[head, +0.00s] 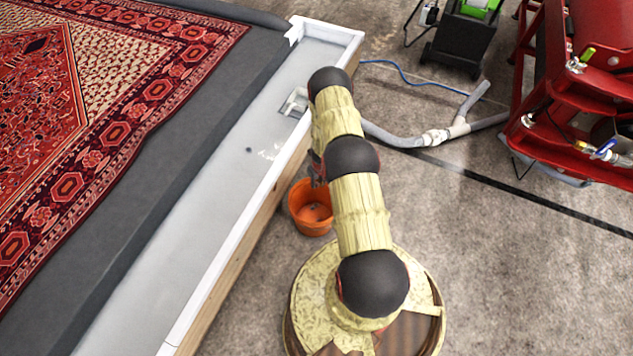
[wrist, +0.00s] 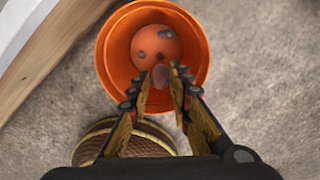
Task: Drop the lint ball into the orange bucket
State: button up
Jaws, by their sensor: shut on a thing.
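The orange bucket (head: 296,208) stands on the floor beside the white-lined trough, partly behind my arm. In the wrist view the bucket (wrist: 111,50) opens toward the camera, with a few small grey lumps (wrist: 165,33) on its bottom. My gripper (wrist: 163,80) is shut on a small brownish-grey lint ball (wrist: 161,75) at its fingertips. The fingertips and the ball overlap the lower part of the bucket's opening in the wrist view; their height above it is hard to tell. In the head view my arm hides the lint ball and most of the gripper.
The trough's wooden side (head: 235,258) runs close along the bucket's left. A patterned red rug (head: 110,130) lies left of the trough. Grey pipes (head: 440,135) and a red machine (head: 590,110) stand at the right. Concrete floor right of my base is clear.

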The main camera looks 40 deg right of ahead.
jog(key=shift+f, duration=0.1)
notch_tip(320, 180, down, 6)
jog(key=b, duration=0.5)
jog(key=shift+w, duration=0.1)
jog(key=o, duration=0.8)
jog(key=shift+c, duration=0.2)
notch_tip(320, 180, up, 12)
jog(key=s, duration=0.1)
jog(key=shift+s+a, duration=0.2)
jog(key=shift+s, duration=0.05)
